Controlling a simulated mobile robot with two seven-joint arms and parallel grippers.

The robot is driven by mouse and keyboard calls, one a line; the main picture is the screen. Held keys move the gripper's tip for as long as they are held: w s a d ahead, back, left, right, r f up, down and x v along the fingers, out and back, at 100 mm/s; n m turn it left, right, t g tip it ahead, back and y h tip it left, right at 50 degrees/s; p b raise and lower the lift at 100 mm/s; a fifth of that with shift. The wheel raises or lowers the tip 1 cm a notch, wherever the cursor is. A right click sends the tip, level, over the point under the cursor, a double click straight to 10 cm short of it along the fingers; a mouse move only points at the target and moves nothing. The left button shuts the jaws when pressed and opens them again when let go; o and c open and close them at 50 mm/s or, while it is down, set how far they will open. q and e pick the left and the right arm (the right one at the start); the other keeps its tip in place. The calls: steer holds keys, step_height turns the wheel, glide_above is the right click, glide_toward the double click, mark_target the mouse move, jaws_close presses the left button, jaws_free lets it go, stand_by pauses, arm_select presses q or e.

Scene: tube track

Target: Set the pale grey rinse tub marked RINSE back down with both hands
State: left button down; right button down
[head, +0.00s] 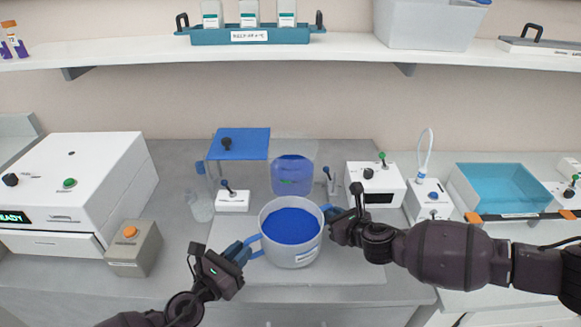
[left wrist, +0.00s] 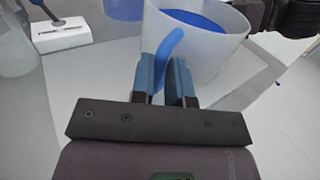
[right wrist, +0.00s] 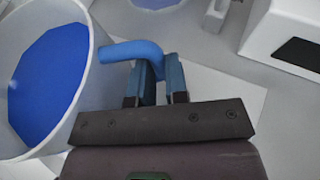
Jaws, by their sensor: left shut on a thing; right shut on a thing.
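The pale grey round tub (head: 270,247) is in the middle of the head view, with blue liquid inside and a small label on its front too small to read. It has a blue handle on each side. My left gripper (head: 243,251) is shut on its left handle (left wrist: 172,45). My right gripper (head: 335,221) is shut on its right handle (right wrist: 128,50). The tub looks about upright, over or on a pale mat (head: 345,265). I cannot tell whether its bottom touches the mat.
Behind the tub stands a clear vessel with blue liquid (head: 292,178). A small switch box (head: 233,201) and a blue-topped stand (head: 240,143) are behind left. A white box with knobs (head: 375,186) is behind right. The mat's front right is clear.

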arm_select(q)
steer(key=shift+w+f, duration=0.1)
arm_select(e)
steer(key=shift+s+a+f, duration=0.1)
steer(key=shift+a+f, duration=0.1)
stand_by(0.4)
arm_select(q)
steer(key=c, duration=1)
jaws_free()
steer(key=shift+c, duration=0.2)
steer(key=shift+f, duration=0.1)
arm_select(e)
steer(key=shift+d, duration=0.1)
steer(key=shift+r, duration=0.1)
arm_select(q)
steer(key=v, duration=1.2)
arm_select(e)
steer(key=c, duration=1.1)
jaws_free()
steer(key=shift+o, duration=0.2)
steer(key=shift+d, duration=0.1)
